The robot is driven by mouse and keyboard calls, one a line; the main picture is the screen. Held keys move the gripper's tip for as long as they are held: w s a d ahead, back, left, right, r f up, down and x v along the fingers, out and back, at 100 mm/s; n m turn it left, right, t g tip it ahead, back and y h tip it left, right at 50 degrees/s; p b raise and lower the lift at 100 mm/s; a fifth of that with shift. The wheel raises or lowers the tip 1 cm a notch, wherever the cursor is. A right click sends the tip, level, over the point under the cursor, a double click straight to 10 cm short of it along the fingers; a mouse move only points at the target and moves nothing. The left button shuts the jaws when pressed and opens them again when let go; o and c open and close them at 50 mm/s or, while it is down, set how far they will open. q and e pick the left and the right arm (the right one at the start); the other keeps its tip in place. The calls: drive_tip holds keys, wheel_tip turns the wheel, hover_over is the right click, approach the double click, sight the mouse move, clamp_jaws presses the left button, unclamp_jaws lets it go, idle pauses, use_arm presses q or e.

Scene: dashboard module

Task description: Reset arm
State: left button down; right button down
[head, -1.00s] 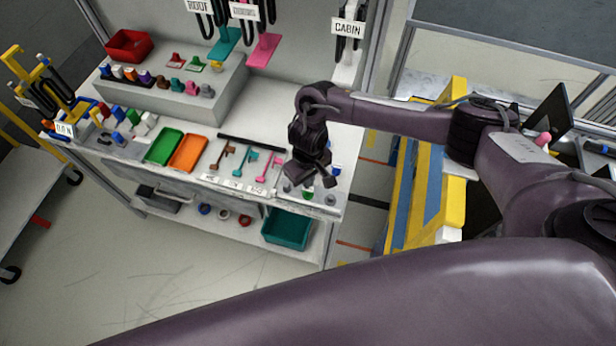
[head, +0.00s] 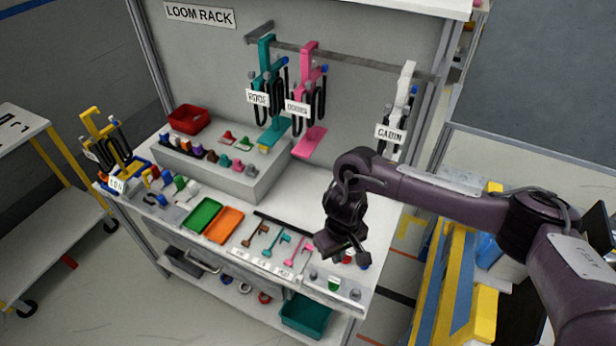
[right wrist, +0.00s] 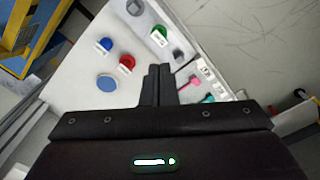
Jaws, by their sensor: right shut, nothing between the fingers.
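My right arm (head: 455,195) reaches in from the right in the head view. Its gripper (head: 345,252) hangs over the right end of the workbench top, above the small coloured buttons. In the right wrist view the two fingers of the gripper (right wrist: 157,85) lie side by side, shut, with nothing between them. Beyond them are a blue button (right wrist: 104,45), a red button (right wrist: 126,63), a green button (right wrist: 158,36) and a pale blue disc (right wrist: 107,83) on the white bench top. My left gripper is not in view.
The workbench (head: 300,205) holds a green tray (head: 203,216), an orange tray (head: 224,225), a red bin (head: 189,119) and small hooked tools (head: 277,243). Teal (head: 267,80) and pink (head: 308,95) looms hang from the rack. A yellow-blue stand (head: 455,290) is at right; a cart (head: 45,190) is at left.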

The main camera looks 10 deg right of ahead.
drive_tip(key=s+a+n+t+y, duration=0.1)
drive_tip(key=s+a+n+y, duration=0.2)
drive_tip(key=a, duration=0.8)
drive_tip(key=s+a+r+t+y, duration=0.1)
drive_tip(key=a+r+t+y, duration=0.3)
drive_tip(key=a+r, duration=0.45)
drive_tip(key=s+d+r+m+t+h, duration=0.1)
drive_tip(key=s+d+m+t+h, duration=0.2)
drive_tip(key=d, duration=1)
drive_tip(key=s+d+f+m+g+h, duration=0.1)
drive_tip(key=s+d+g+h, duration=0.1)
drive_tip(key=s+d, duration=0.3)
drive_tip(key=s+d+f+m+g+h, duration=0.1)
drive_tip(key=s+d+g+h, duration=0.15)
drive_tip(key=d, duration=0.55)
wheel_tip(320, 180, down, 34)
drive_tip(key=g+b, duration=0.1)
drive_tip(key=b, duration=0.6)
drive_tip(key=s+d+f+b, duration=0.1)
drive_tip(key=s+f+b, duration=0.1)
drive_tip(key=s+f, duration=0.8)
drive_tip(key=s+d+f+g+b, duration=0.1)
drive_tip(key=s+d+f+b, duration=0.1)
drive_tip(key=s+f, duration=0.9)
wheel_tip(320, 180, down, 6)
drive_tip(key=shift+s+r+n+b, duration=0.2)
drive_tip(key=shift+s+n+b, duration=0.1)
drive_tip(key=shift+b, duration=0.5)
